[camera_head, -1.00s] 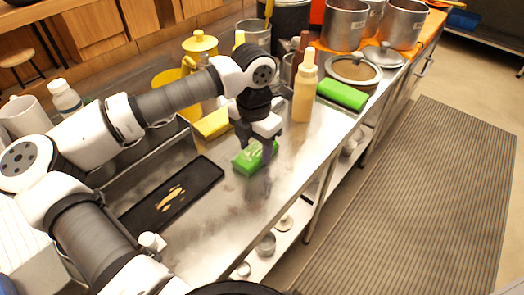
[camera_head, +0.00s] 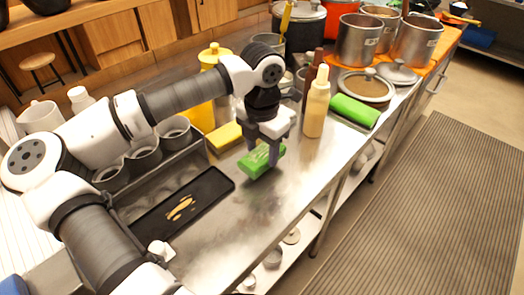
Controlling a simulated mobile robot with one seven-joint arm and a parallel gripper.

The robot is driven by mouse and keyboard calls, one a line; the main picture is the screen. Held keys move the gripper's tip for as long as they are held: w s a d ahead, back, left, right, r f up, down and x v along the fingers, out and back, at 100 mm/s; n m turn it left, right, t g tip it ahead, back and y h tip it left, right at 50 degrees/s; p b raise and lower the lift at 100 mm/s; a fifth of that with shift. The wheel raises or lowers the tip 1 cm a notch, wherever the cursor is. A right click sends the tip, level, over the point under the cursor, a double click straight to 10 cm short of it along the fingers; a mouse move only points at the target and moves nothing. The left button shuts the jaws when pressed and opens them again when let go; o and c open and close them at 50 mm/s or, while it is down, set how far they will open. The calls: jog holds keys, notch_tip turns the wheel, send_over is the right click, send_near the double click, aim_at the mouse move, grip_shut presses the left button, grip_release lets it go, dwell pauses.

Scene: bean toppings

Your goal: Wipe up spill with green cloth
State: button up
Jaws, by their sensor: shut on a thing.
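My gripper (camera_head: 264,150) is shut on a green cloth (camera_head: 259,163), a folded block between its fingers, at the counter's middle. Whether the cloth touches the counter or hangs just above it, I cannot tell. The spill (camera_head: 181,208) is a few tan smears on a black tray (camera_head: 213,187), to the lower left of my gripper. A second green block-like cloth (camera_head: 355,111) lies at the back right, near the counter's edge.
A tan squeeze bottle (camera_head: 316,105) stands just right of my gripper. A yellow block (camera_head: 225,137) lies to its left. Metal pots (camera_head: 359,42) and a lidded pan (camera_head: 366,88) stand at the back right. The steel counter (camera_head: 262,209) is bare in front of the gripper.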

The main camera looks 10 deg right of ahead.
jog(key=shift+r+p, duration=1.05)
jog(key=shift+r, duration=1.5)
